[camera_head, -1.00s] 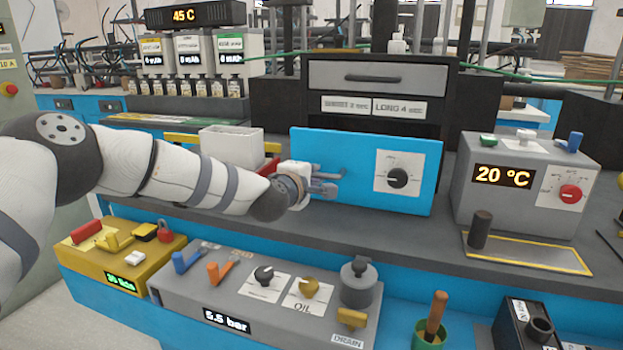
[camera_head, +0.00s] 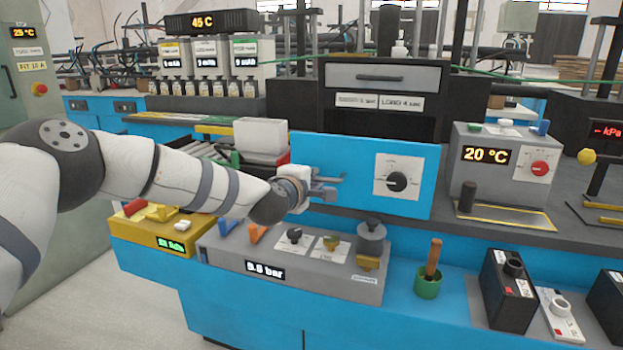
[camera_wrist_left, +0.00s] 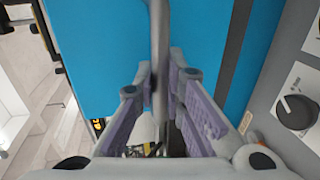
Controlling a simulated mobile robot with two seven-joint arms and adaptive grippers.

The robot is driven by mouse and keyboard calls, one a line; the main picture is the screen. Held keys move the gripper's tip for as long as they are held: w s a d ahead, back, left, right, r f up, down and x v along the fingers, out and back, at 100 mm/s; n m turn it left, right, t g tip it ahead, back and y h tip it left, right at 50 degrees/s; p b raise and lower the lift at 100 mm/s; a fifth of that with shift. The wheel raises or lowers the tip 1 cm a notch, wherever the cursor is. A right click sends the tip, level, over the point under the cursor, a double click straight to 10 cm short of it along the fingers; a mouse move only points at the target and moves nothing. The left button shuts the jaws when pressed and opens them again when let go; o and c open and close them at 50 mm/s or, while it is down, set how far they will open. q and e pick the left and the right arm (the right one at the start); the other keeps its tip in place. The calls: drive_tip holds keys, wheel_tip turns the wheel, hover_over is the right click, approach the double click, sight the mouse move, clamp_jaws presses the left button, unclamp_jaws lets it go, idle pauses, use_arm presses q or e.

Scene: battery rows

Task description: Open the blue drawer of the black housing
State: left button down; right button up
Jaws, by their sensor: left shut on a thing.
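The blue drawer front (camera_head: 350,150), with a black knob (camera_head: 397,182) on a white plate, stands out in front of the black housing (camera_head: 455,75), over the bench's front part. My left gripper (camera_head: 326,188) is at the left half of this front. In the left wrist view, its fingers (camera_wrist_left: 163,82) are shut on the grey bar handle (camera_wrist_left: 159,35), with the blue panel behind. The drawer's inside is hidden behind its front. My right gripper is not in view.
A grey drawer (camera_head: 383,76) sits above in the housing. A white box (camera_head: 260,138) stands behind my left forearm. A grey 20 °C unit (camera_head: 500,185) is at the right. Below lie a grey control panel (camera_head: 330,282) and a green cup (camera_head: 428,285).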

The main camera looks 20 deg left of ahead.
use_arm(q)
drive_tip(key=c, duration=1.6)
unclamp_jaws()
drive_tip(key=shift+c, duration=0.2)
drive_tip(key=v, duration=1.2)
